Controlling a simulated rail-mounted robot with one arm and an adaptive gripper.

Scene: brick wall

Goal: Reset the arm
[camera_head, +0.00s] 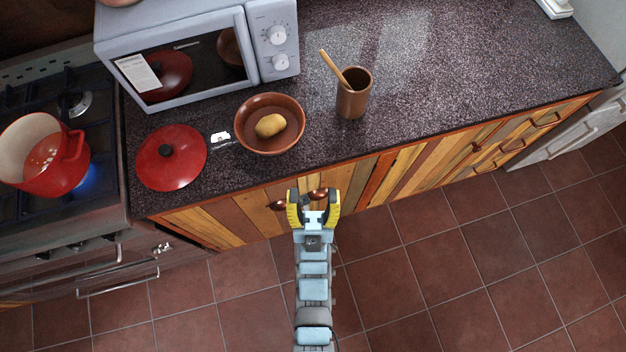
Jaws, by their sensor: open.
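My gripper (313,197) is open and empty, with two yellow and black fingers spread apart. It appears in front of the wooden cabinet doors, just below the counter's front edge in the picture. My arm reaches up to it from the bottom middle of the picture. Nothing is between the fingers except the view of the cabinet and its round knobs behind.
On the dark counter (450,80) stand a brown bowl (292,106) holding a potato (270,125), a red lid (171,171), a brown cup (352,98) with a wooden utensil, and a microwave (272,50). A red pot (62,170) sits over a lit burner.

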